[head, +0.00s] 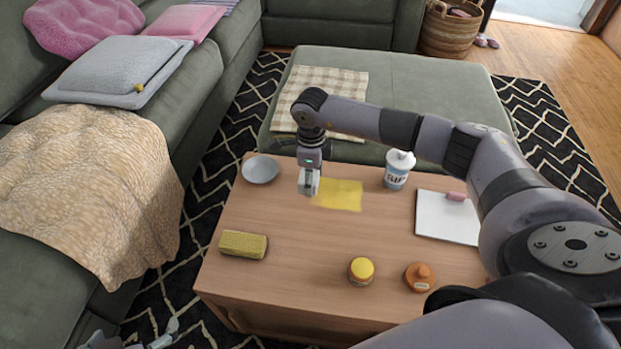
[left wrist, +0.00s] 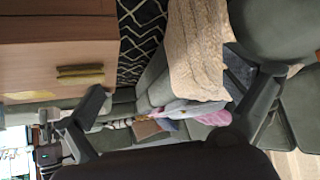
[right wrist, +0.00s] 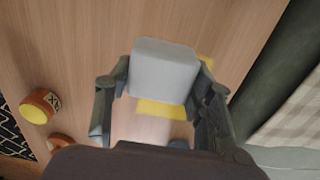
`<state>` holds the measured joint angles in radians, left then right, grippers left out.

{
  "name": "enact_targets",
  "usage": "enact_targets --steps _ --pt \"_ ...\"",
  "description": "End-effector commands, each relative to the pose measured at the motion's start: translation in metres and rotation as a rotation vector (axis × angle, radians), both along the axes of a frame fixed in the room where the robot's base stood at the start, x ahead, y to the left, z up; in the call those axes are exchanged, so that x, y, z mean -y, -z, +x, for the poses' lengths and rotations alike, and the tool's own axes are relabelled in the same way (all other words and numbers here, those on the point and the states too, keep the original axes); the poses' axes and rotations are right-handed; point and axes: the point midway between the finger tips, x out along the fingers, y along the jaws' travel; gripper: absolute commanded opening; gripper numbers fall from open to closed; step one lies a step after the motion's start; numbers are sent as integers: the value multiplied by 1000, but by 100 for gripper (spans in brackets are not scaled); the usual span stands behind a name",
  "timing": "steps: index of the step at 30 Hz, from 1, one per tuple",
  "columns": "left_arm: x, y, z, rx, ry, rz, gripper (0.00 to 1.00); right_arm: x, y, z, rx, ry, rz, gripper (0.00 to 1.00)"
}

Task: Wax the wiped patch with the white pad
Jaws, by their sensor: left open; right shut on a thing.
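The yellow patch (head: 340,195) lies flat on the wooden table, towards its far side. My right gripper (head: 310,178) is shut on the white pad (head: 308,187), at the left end of the patch. In the right wrist view the pad (right wrist: 163,68) sits between the fingers and hides part of the patch (right wrist: 160,109). I cannot tell whether the pad touches the table. My left gripper (left wrist: 175,100) is open and empty, off the table's near left corner; part of it shows at the bottom left of the head view (head: 132,339).
On the table (head: 300,260) are a grey bowl (head: 261,170), a white tub (head: 398,170), a yellow sponge (head: 243,244), a yellow-lidded jar (head: 361,270), an orange-brown container (head: 420,277) and a white board (head: 445,222) with a pink block (head: 456,196). The table's middle is clear.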

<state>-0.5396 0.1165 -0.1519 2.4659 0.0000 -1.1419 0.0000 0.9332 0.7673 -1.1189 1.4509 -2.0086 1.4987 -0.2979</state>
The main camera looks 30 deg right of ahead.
Motion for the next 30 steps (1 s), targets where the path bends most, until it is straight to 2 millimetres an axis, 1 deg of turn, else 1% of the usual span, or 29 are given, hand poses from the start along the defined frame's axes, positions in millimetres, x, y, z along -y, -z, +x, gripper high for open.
enact_targets --steps 21,25,30 --pt "-18 24 -52 -267 -21 57 100 5 -18 2 0 5 0 27" --pt "-19 26 -56 -289 -23 62 100 5 -19 2 0 5 0 27" --pt "-19 26 -57 -290 -23 62 100 5 -18 2 0 5 0 27"
